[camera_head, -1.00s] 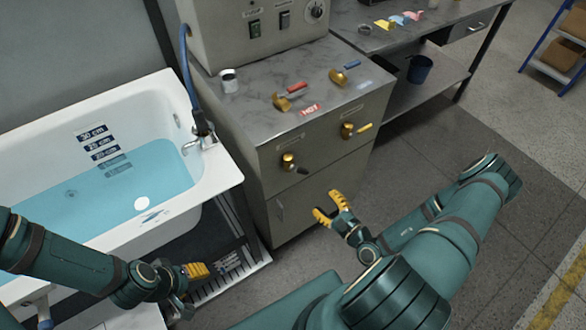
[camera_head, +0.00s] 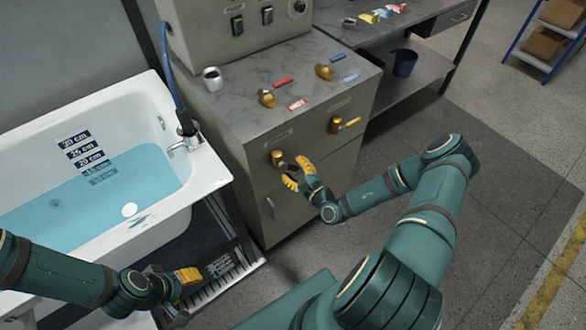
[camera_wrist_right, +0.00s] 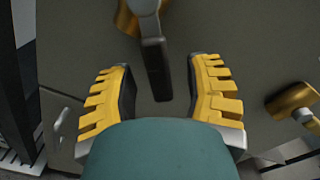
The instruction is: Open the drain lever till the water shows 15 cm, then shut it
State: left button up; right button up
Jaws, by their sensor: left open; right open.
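A lever with a brass base and dark handle (camera_head: 277,158) is on the cabinet's front; its label is too small to read. My right gripper (camera_head: 296,173) is open at this handle. In the right wrist view, the dark handle (camera_wrist_right: 156,70) lies between the spread yellow fingers, with a gap on each side. The bathtub (camera_head: 206,172) holds blue water (camera_head: 70,207). On its depth plates (camera_head: 82,148), those reading 30, 25 and 20 cm are above the water, and the lowest plate looks submerged. My left gripper (camera_head: 188,288) is open and empty beside the tub.
A yellow-handled lever (camera_head: 337,124) sits on the cabinet front, right of the dark one. Red-handled (camera_head: 267,97) and blue-handled (camera_head: 324,71) valves and a metal cup (camera_head: 213,79) are on the cabinet top. A slatted grate (camera_head: 235,262) lies below the tub. Floor at right is clear.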

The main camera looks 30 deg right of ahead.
aim_at(291, 146)
jog(key=shift+w, duration=0.3)
grip_shut()
pick_arm(q)
jog(key=shift+r, duration=0.1)
pick_arm(e)
jog(key=shift+r, duration=0.1)
jog(key=shift+d+r+n+p, duration=0.1)
jog(key=shift+r+n+p, duration=0.15)
jog(key=shift+p, duration=0.5)
jog(key=r+n+p, duration=0.1)
jog(key=n+p, duration=0.1)
jog(key=p, duration=0.1)
jog(key=d+r+n+p, duration=0.1)
jog(key=n+p, duration=0.1)
jog(key=p, duration=0.1)
jog(key=d+r+n+p, duration=0.1)
jog(key=n+p, duration=0.2)
jog(key=shift+w+r, duration=0.1)
jog(key=shift+r, duration=0.05)
pick_arm(q)
notch_tip(291, 146, up, 14)
jog(key=w+p, duration=0.1)
jog(key=p, duration=0.1)
jog(key=shift+w+a+f+t+p, duration=0.25)
jog(key=shift+w+t+p, duration=0.05)
jog(key=shift+w+p, duration=0.1)
pick_arm(e)
jog(key=shift+r+n, duration=0.55)
jog(key=shift+n, duration=0.7)
